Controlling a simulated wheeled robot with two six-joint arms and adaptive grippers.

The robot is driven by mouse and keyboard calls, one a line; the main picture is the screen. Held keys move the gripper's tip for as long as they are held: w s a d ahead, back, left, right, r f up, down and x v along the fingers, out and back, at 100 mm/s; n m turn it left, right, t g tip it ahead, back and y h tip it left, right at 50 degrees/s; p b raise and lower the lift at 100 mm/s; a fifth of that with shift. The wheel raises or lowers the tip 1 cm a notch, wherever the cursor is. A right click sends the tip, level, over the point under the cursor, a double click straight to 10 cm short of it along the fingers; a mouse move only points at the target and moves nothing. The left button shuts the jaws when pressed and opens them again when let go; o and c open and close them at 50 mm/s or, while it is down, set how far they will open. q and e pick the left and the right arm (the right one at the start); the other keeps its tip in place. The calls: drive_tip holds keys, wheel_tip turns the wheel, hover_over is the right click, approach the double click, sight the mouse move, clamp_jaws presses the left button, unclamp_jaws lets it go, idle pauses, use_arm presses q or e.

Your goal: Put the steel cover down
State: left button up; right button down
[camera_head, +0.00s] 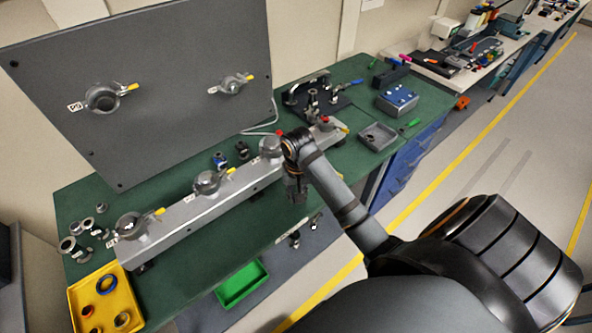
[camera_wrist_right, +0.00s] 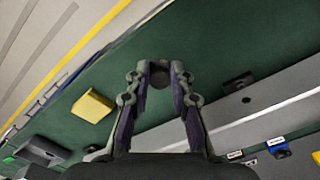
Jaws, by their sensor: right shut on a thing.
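My right gripper (camera_head: 297,190) comes in from the right in the head view and points down over the green bench top, beside the front of the long grey rail. In the right wrist view, the right gripper (camera_wrist_right: 159,80) has its fingertips on a small dark round piece, the steel cover (camera_wrist_right: 159,72). The fingers hide its sides. In the head view the cover is too small and covered to make out. The wrist view shows green bench surface around it; I cannot tell its height above the bench. My left gripper is not in view.
The grey rail (camera_head: 190,219) carries several clamped ports. A yellow tray (camera_head: 76,297) with rings stands at the left, a grey tray (camera_head: 364,139) at the right. A yellow block (camera_wrist_right: 93,105) lies on the bench.

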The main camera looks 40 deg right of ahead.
drive_tip(key=f, duration=0.2)
drive_tip(key=shift+w+a+f, duration=0.1)
drive_tip(key=shift+w+f, duration=0.1)
drive_tip(key=shift+f, duration=0.6)
drive_tip(key=c, duration=1.2)
unclamp_jaws()
drive_tip(key=shift+f, duration=0.1)
drive_tip(key=shift+o, duration=0.2)
wheel_tip(320, 180, up, 8)
drive_tip(key=shift+f+p, duration=0.1)
drive_tip(key=shift+p, duration=0.6)
wheel_tip(320, 180, up, 5)
drive_tip(key=p, duration=0.5)
drive_tip(key=shift+f, duration=0.2)
